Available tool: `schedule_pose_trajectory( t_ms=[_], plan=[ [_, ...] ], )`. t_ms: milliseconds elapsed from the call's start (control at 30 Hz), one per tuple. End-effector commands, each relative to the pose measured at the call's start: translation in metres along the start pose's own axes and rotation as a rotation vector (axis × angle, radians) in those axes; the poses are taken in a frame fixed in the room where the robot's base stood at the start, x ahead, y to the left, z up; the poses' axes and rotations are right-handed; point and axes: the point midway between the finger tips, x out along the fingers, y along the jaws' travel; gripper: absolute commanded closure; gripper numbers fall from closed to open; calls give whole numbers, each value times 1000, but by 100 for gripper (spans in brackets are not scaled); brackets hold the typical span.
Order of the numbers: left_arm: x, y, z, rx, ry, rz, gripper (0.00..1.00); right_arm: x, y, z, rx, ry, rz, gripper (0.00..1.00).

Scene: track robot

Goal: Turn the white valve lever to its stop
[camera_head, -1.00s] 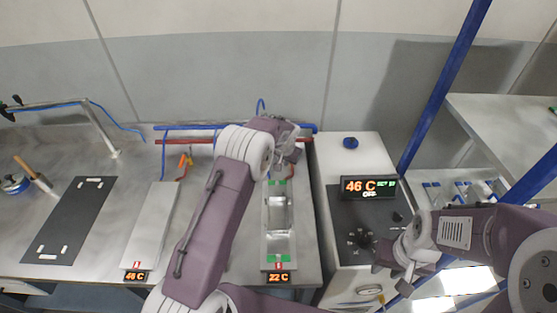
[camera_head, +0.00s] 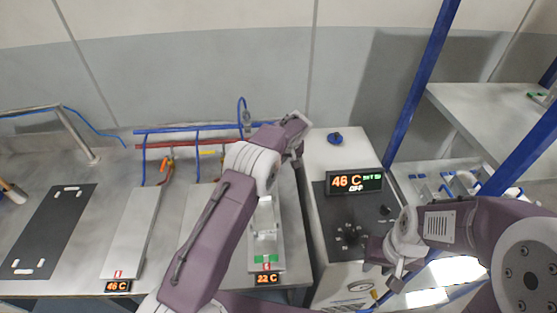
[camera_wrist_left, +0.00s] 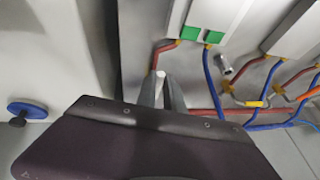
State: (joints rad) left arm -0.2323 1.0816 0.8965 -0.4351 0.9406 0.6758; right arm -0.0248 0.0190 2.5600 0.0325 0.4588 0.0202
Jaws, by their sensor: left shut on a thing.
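The white valve lever (camera_wrist_left: 160,75) shows as a small pale tip between the fingers in the left wrist view. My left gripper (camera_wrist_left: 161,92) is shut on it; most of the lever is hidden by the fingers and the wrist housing. In the head view my left gripper (camera_head: 297,158) is by the pipes near the white cabinet, and the lever cannot be made out there. My right gripper (camera_head: 388,272) hangs in front of the cabinet's dark panel, away from the valve; its finger gap is unclear.
Blue and red pipes (camera_head: 152,134) run along the back of the bench, with an orange lever (camera_head: 170,163) and a yellow lever (camera_head: 207,152). The white cabinet (camera_head: 325,155) has a blue knob (camera_head: 335,137) on top and a 46 C display (camera_head: 354,182). Blue posts stand right.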

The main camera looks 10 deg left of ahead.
Motion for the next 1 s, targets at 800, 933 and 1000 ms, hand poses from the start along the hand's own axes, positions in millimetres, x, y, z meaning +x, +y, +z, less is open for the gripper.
schedule_pose_trajectory(
  t_ms=[800,933,1000],
  plan=[
    [-14,0,-1,0,4,2,66,4,0,0,0,0,0,66],
    [-44,1,-1,0,6,4,66,9,0,1,0,0,0,66],
    [-60,1,-1,-1,5,3,66,11,0,1,0,0,0,66]
  ],
)
